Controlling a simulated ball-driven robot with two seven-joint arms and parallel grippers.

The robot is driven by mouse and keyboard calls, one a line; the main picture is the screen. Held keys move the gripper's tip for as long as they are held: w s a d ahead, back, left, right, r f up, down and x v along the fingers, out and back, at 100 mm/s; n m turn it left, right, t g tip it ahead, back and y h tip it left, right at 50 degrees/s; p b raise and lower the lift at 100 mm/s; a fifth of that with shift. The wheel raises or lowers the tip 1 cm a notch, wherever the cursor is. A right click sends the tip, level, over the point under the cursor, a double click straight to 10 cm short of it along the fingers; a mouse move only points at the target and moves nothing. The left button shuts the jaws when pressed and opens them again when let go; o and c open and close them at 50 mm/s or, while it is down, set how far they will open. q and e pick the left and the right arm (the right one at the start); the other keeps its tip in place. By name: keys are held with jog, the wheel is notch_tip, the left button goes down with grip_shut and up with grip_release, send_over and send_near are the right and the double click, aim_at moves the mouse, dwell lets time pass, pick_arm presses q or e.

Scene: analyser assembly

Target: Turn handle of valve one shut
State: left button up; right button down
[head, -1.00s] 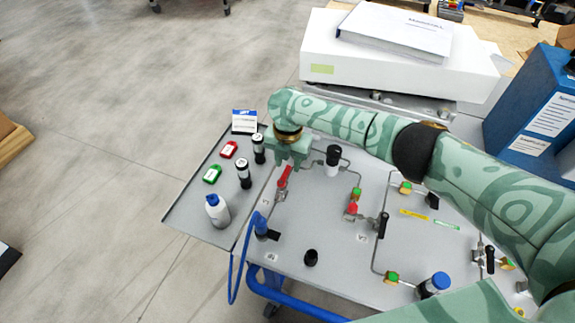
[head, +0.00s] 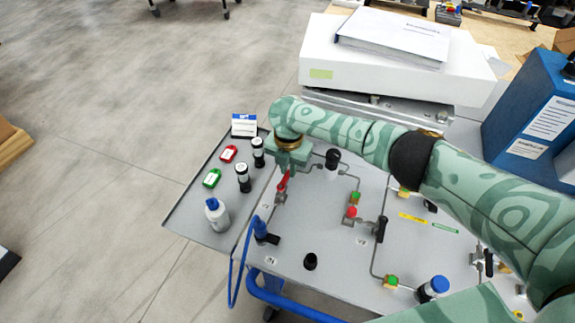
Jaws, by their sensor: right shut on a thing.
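The panel (head: 320,233) carries a valve with a red lever handle (head: 282,184) near its left edge, beside a small printed label (head: 265,206) that I take to read V1. My right gripper (head: 287,171) comes down over this valve and is shut on the red handle's upper end. The gripper body hides that end and the fingertips. The handle's lower part shows, running down to the metal valve body (head: 280,198). My left gripper is not in view.
A side shelf (head: 195,232) on the left holds a white bottle (head: 217,214), dark vials (head: 243,178), and red (head: 228,153) and green tags (head: 211,178). Another red-topped valve (head: 352,212) and a black handle (head: 381,229) stand to the right. A blue hose (head: 232,275) hangs in front.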

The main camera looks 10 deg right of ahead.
jog(key=shift+s+d+r+m+p, duration=0.2)
jog(key=shift+s+d+m+p, duration=0.05)
jog(key=shift+m+p, duration=0.45)
jog(key=m+p, duration=0.1)
jog(key=s+m+p, duration=0.1)
jog(key=m+p, duration=0.1)
jog(key=d+m+p, duration=0.1)
jog(key=shift+s, duration=0.3)
jog(key=m+p, duration=0.1)
jog(key=s+m+p, duration=0.1)
jog(key=m, duration=0.1)
jog(key=shift+d+p, duration=0.2)
jog(key=shift+p, duration=0.2)
jog(key=s+m+p, duration=0.1)
jog(key=m, duration=0.1)
jog(key=s+m+p, duration=0.1)
jog(key=m+p, duration=0.1)
jog(key=shift+m, duration=0.3)
jog(key=shift+s+a+f+m+p, duration=0.1)
jog(key=shift+s+a+m+p, duration=0.1)
jog(key=shift+s+m+p, duration=0.6)
jog(key=shift+s+a+f+m+p, duration=0.15)
jog(key=shift+m+p, duration=0.2)
jog(key=shift+m, duration=0.95)
jog(key=shift+w, duration=0.1)
jog(key=c, duration=1.4)
grip_release()
jog(key=shift+r, duration=0.15)
